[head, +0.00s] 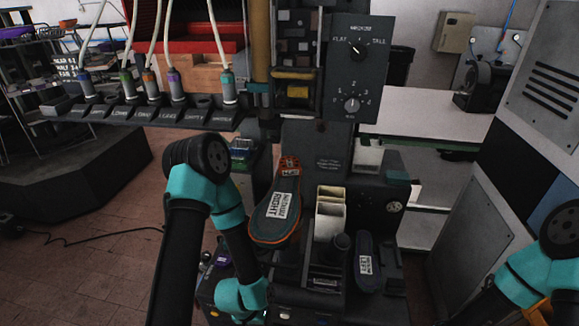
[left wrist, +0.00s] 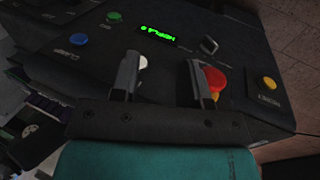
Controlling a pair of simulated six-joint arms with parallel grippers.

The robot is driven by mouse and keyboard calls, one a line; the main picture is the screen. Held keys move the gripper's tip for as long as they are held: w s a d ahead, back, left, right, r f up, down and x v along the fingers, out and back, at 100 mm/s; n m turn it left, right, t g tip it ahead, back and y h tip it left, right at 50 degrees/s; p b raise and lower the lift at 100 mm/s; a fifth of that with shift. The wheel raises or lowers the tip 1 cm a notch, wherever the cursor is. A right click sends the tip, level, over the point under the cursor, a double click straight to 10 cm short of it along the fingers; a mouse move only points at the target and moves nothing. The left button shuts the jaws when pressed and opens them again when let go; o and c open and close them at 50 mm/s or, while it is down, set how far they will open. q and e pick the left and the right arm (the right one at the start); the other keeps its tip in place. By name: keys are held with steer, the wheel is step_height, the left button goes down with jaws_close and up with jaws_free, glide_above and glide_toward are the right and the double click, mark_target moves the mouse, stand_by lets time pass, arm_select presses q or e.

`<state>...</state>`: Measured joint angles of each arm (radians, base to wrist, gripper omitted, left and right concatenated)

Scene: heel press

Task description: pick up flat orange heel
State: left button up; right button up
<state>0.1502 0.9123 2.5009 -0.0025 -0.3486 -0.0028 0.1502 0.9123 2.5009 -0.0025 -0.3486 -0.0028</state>
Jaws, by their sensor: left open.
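A small orange piece with a white label (head: 289,166), possibly the flat orange heel, is at the top end of a grey sole with an orange rim (head: 262,228). The sole's label seems to read "INSOLE RIGHT". I cannot tell whether the two are joined. My left gripper shows in the left wrist view (left wrist: 162,80). It is open and empty, its fingers apart over a dark control panel (left wrist: 235,105). In the head view my left forearm reaches down left of the sole, and the fingers cannot be made out. My right arm is at the lower right; its gripper is out of view.
The panel has a red button (left wrist: 214,80), a yellow button (left wrist: 269,83) and a green display (left wrist: 155,31). A cream bin (head: 329,215) and a dark sole (head: 367,262) are right of the orange-rimmed sole. A knob box (head: 357,75) hangs above. A pale bench (head: 430,112) stands behind.

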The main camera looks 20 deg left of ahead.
steer(key=o, duration=0.9)
